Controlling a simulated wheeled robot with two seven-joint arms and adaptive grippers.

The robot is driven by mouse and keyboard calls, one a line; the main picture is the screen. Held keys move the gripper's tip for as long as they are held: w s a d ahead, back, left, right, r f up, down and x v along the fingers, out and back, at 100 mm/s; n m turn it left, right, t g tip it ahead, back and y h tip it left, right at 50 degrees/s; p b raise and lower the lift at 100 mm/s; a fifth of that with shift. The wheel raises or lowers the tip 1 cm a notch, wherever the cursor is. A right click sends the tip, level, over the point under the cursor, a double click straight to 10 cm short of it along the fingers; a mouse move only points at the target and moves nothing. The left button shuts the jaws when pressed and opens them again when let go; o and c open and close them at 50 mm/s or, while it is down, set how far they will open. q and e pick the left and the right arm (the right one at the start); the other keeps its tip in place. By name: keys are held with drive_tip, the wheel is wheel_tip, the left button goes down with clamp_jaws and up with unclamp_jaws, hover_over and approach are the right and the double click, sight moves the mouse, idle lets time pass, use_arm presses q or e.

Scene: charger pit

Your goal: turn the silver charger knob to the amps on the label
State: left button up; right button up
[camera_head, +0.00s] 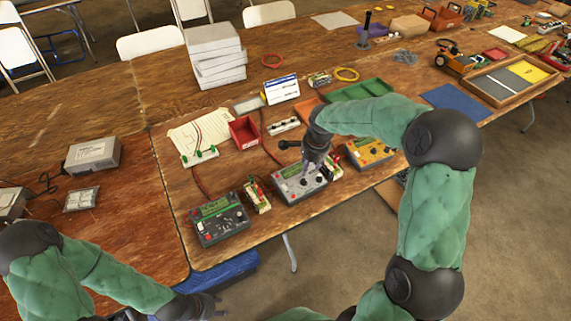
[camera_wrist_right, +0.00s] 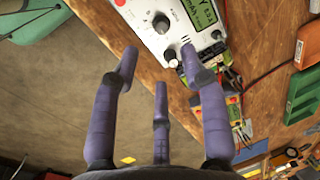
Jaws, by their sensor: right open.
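The silver charger (camera_head: 289,190) stands between a dark charger and a yellow one near the table's front edge. In the right wrist view the silver charger (camera_wrist_right: 190,12) shows a large round knob (camera_wrist_right: 161,23), a smaller dark knob and a green display with dark characters. My right gripper (camera_head: 309,170) is over the silver charger. In the right wrist view its three purple fingers (camera_wrist_right: 159,66) are spread and empty, with the large knob beyond the tips, apart from them in the picture. My left gripper (camera_head: 203,304) is low in front of the table, partly cut off; its fingers are unclear.
The dark charger (camera_head: 214,227) is left and the yellow charger (camera_head: 370,152) right, with small wired boards between. Behind are a red bin (camera_head: 243,133), a white-and-blue card (camera_head: 282,89) and stacked grey boxes (camera_head: 215,52). The left table has open wood.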

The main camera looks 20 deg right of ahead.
sight(304, 181)
drive_tip(key=f+b, duration=0.1)
drive_tip(key=f, duration=0.2)
drive_tip(key=w+f+b, duration=0.1)
drive_tip(key=f, duration=0.2)
drive_tip(key=w+f+b, duration=0.1)
drive_tip(key=f, duration=0.3)
drive_tip(key=shift+a+f, duration=0.1)
clamp_jaws()
